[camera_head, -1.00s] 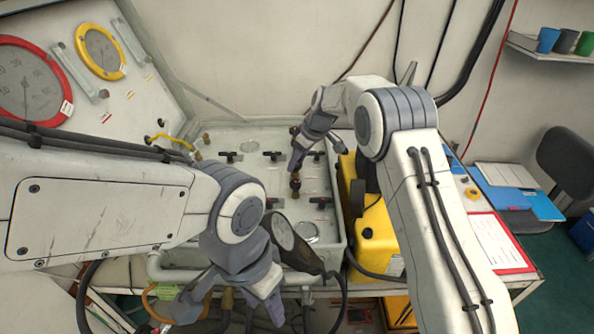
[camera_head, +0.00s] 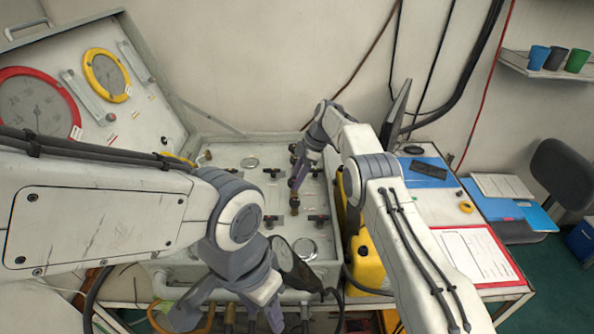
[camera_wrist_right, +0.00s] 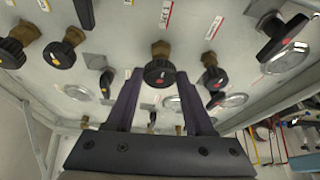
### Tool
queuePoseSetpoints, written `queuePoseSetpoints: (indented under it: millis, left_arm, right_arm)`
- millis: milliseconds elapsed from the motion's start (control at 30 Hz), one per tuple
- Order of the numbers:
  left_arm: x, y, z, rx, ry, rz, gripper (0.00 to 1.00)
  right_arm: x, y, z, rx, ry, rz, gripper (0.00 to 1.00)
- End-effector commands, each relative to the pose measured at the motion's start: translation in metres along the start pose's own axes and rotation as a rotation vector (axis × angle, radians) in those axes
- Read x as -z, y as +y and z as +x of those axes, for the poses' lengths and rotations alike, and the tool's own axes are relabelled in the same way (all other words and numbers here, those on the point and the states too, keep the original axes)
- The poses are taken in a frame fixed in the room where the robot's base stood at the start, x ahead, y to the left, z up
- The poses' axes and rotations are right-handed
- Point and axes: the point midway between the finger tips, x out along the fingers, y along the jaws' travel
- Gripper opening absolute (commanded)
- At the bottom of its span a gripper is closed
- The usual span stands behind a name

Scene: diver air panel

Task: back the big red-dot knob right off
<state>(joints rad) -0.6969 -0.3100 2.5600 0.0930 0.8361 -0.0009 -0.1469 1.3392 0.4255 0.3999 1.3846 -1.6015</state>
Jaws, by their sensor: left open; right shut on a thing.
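My right gripper (camera_wrist_right: 158,88) is shut on a black knob (camera_wrist_right: 159,72) with a small red dot on its face. The knob sits between the two fingers on a brass stem standing out from the pale panel (camera_wrist_right: 120,18). In the head view my right gripper (camera_head: 297,180) reaches down over the middle of the panel (camera_head: 232,178), and its fingers partly hide the knob. My left gripper (camera_head: 232,312) is open and empty, below the panel's front edge.
A yellow case (camera_head: 366,264) stands right of the panel.

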Motion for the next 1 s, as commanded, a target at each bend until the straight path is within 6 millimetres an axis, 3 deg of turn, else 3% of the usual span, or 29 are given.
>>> queuePoseSetpoints:
  millis: [33, 200, 800, 833, 900, 1000]
  left_arm:
    - [0.001, 0.001, -0.011, 0.0, 0.0, 0.001, 0.5]
    - [0.001, 0.002, -0.021, 0.0, 0.0, 0.003, 0.5]
    - [0.001, 0.002, -0.024, 0.0, 0.0, 0.004, 0.5]
    - [0.001, 0.002, -0.024, 0.0, 0.0, 0.004, 0.5]
    - [0.001, 0.002, -0.024, 0.0, 0.0, 0.004, 0.5]
    - [0.001, 0.002, -0.024, 0.0, 0.0, 0.004, 0.5]
  right_arm:
    - [0.001, 0.002, -0.005, -0.005, 0.0, -0.013, 0.0]
    - [0.0, 0.002, -0.004, 0.006, 0.0, -0.046, 0.0]
    - [-0.001, -0.001, -0.002, 0.019, -0.002, -0.068, 0.0]
    - [-0.001, -0.001, -0.002, 0.019, -0.002, -0.068, 0.64]
    - [-0.001, -0.001, -0.002, 0.019, -0.001, -0.067, 0.83]
    - [-0.001, -0.001, -0.002, 0.02, -0.001, -0.067, 0.83]
